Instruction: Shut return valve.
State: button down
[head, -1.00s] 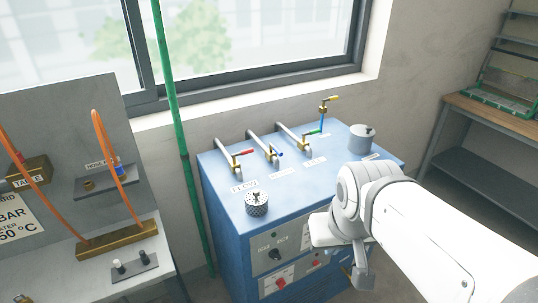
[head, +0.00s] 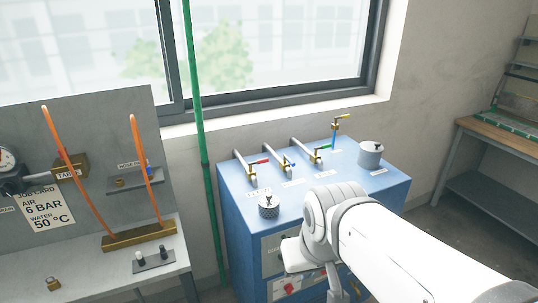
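Several pipes with lever valves stand on the blue cabinet (head: 235,205). The small labels in front are too small to read, so I cannot tell which valve is the return. My gripper (head: 336,287) is low in front of the cabinet, partly cut off by the bottom edge. Its fingers cannot be made out, and it is apart from the valves.
A knurled cap (head: 268,207) and a grey canister (head: 370,155) stand on the cabinet top. A panel with orange hoses (head: 142,155) is at left. A green pipe (head: 203,140) rises between them. A workbench (head: 500,135) is at right.

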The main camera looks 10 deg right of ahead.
aim_at(285, 157)
jog(key=i, duration=1)
jog(key=u, duration=0.05)
